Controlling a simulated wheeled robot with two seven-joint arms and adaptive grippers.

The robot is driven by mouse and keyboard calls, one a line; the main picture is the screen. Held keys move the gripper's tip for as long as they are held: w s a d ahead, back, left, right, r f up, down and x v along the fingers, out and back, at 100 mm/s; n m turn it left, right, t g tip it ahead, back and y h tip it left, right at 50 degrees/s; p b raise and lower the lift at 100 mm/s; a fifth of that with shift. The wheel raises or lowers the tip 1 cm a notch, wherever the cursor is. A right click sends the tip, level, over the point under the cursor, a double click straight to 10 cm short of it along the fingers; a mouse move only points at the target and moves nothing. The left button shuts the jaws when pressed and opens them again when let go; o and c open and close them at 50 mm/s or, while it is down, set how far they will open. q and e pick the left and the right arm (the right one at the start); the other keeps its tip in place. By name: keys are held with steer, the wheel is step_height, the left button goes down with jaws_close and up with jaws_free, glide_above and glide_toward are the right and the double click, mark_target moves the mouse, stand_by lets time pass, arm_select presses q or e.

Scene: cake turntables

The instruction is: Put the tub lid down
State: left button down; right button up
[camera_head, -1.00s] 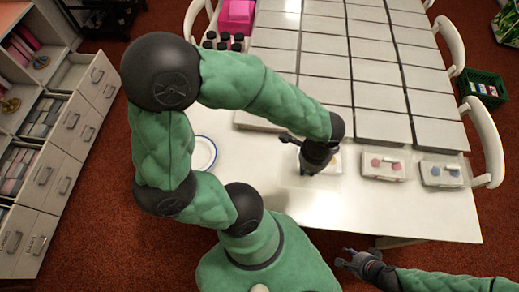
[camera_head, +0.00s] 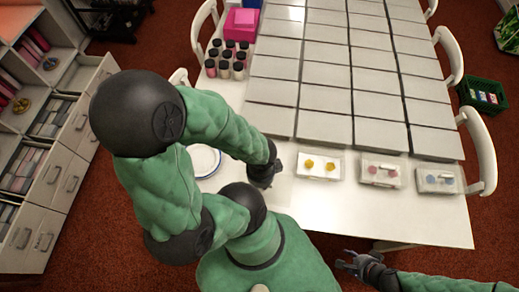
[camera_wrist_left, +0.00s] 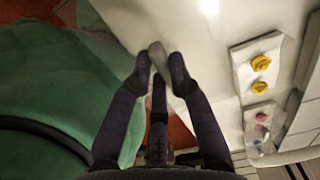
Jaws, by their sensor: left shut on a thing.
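My left gripper (camera_head: 263,180) is over the front part of the white table, just left of the tub with yellow pieces (camera_head: 320,166). In the left wrist view its fingers (camera_wrist_left: 160,66) are closed around a small pale part (camera_wrist_left: 157,52). A faint see-through sheet, which looks like the tub lid (camera_head: 284,189), shows beside the gripper; its edges are hard to make out, and I cannot tell whether it touches the table. The yellow tub has no visible cover. My right gripper (camera_head: 350,263) is open and empty in front of the table edge.
Tubs with pink (camera_head: 381,171) and blue (camera_head: 438,179) pieces stand to the right. A blue-rimmed plate (camera_head: 204,160) lies left of my left gripper. The table's front strip (camera_head: 370,217) is clear.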

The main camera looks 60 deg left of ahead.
arm_select(q)
steer(key=w+a+f+b, duration=0.1)
steer(key=w+a+f, duration=0.1)
steer(key=a+f, duration=0.1)
steer(key=w+a+f+b, duration=0.1)
steer(key=w+a+f, duration=0.1)
steer(key=a+f, duration=0.1)
steer(key=w+a+f+b, duration=0.2)
steer(key=a+f, duration=0.1)
steer(key=a, duration=0.2)
steer(key=shift+a, duration=0.15)
steer(key=shift+a+f, duration=0.1)
steer(key=shift+f, duration=0.1)
steer(key=shift+w+a+f+b, duration=0.1)
steer(key=shift+f+b, duration=0.4)
steer(key=shift+f, duration=0.35)
steer(key=shift+w+a+f+b, duration=0.1)
steer(key=shift+f+b, duration=0.4)
steer(key=shift+f, duration=0.35)
steer(key=shift+f, duration=0.15)
steer(key=c, duration=1.2)
jaws_free()
steer(key=shift+o, duration=0.2)
